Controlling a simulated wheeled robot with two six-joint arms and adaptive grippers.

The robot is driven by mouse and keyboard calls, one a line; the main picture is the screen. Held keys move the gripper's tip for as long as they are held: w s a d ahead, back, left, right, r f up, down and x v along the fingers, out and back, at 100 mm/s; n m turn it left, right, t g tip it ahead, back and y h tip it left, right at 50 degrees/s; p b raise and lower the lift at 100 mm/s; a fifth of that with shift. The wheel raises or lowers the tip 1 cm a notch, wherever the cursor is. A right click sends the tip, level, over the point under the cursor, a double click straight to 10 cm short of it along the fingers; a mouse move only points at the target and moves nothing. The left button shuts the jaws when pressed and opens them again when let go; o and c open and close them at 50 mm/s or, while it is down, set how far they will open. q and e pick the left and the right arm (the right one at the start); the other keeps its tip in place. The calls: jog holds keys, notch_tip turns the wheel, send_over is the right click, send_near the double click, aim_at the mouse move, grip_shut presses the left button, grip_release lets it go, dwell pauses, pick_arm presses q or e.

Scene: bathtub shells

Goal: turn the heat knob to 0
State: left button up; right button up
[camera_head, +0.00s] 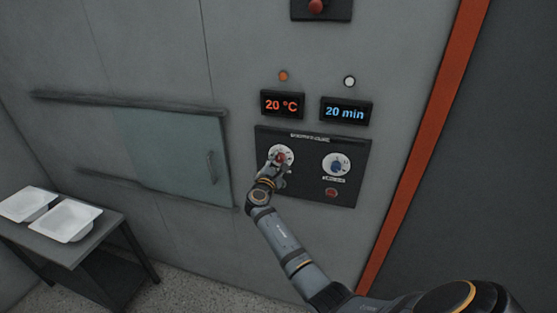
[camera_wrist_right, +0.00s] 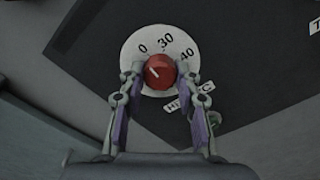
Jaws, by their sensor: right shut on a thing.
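The red heat knob (camera_head: 281,158) sits on a white dial on the dark control panel (camera_head: 350,190). In the right wrist view the red knob (camera_wrist_right: 160,72) shows a white pointer line slanting to the upper left. The dial (camera_wrist_right: 133,47) shows 0, 30 and 40; its other marks are hidden. My right gripper (camera_head: 279,166) is shut on the knob, with one finger on each side in the wrist view (camera_wrist_right: 160,78). The temperature display (camera_head: 282,104) reads 20 °C in red. My left gripper is not in view.
A blue knob (camera_head: 336,164) is to the right, with a red button (camera_head: 331,192) below it. The time display (camera_head: 346,111) reads 20 min. A sliding glass door (camera_head: 175,155) is at left, beside a table (camera_head: 70,242) with white shells (camera_head: 66,219).

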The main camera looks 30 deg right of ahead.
jog(key=shift+f+n, duration=0.2)
jog(key=shift+n, duration=0.1)
jog(key=o, duration=1.2)
jog(key=shift+r, duration=0.1)
jog(key=shift+c, duration=0.2)
jog(key=shift+a, duration=0.1)
jog(key=v, duration=1.2)
